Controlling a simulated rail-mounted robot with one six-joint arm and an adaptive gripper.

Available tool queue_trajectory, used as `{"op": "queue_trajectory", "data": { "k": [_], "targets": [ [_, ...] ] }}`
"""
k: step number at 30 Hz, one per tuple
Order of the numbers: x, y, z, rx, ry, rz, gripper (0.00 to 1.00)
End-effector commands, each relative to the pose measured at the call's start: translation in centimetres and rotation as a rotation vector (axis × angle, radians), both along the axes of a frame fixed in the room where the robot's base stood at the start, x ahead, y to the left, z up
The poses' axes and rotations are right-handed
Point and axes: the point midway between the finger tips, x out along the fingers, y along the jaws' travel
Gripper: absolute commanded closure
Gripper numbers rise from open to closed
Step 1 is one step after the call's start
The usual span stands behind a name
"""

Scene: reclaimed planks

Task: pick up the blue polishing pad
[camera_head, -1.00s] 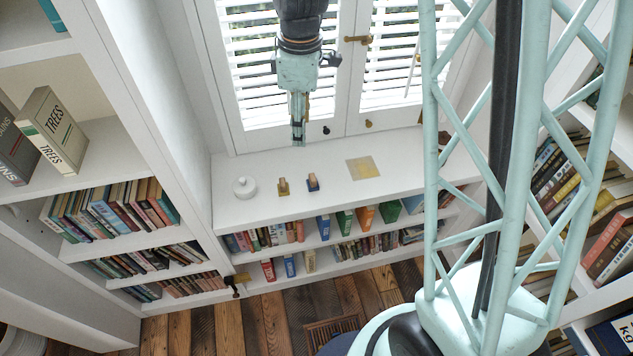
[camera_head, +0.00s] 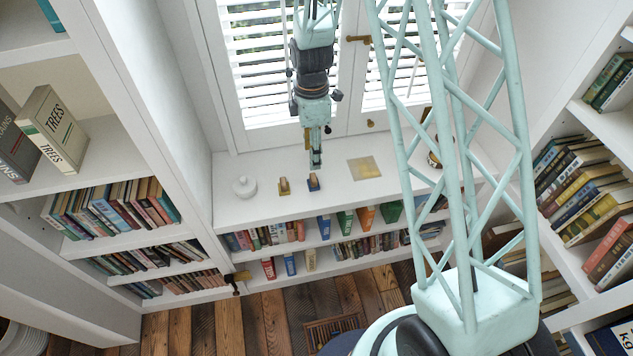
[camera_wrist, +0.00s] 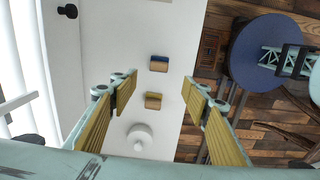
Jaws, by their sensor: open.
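In the wrist view the blue pad (camera_wrist: 159,59) lies ahead, between and slightly beyond the fingertips. A similar pad with a yellow base (camera_head: 285,187) lies to its left; this yellow pad (camera_wrist: 153,101) also shows in the wrist view. My gripper (camera_head: 316,164) points down above the blue pad, apart from it as far as I can tell. Its yellow-padded fingers (camera_wrist: 159,88) are open and empty.
A white lidded round pot (camera_head: 244,187) stands left of the pads, and a flat yellowish square (camera_head: 364,168) lies to the right. The window (camera_head: 270,70) rises close behind. Bookshelves flank both sides.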

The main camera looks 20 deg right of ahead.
Motion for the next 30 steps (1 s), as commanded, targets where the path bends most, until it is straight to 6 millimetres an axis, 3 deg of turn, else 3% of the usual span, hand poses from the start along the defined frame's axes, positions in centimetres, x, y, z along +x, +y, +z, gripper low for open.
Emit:
{"op": "queue_trajectory", "data": {
  "k": [20, 30],
  "targets": [
    [0.1, 0.0, -1.3, -0.001, 0.005, 0.019, 0.57],
    [0.0, 0.0, -4.2, 0.000, 0.007, 0.019, 0.57]
  ]
}}
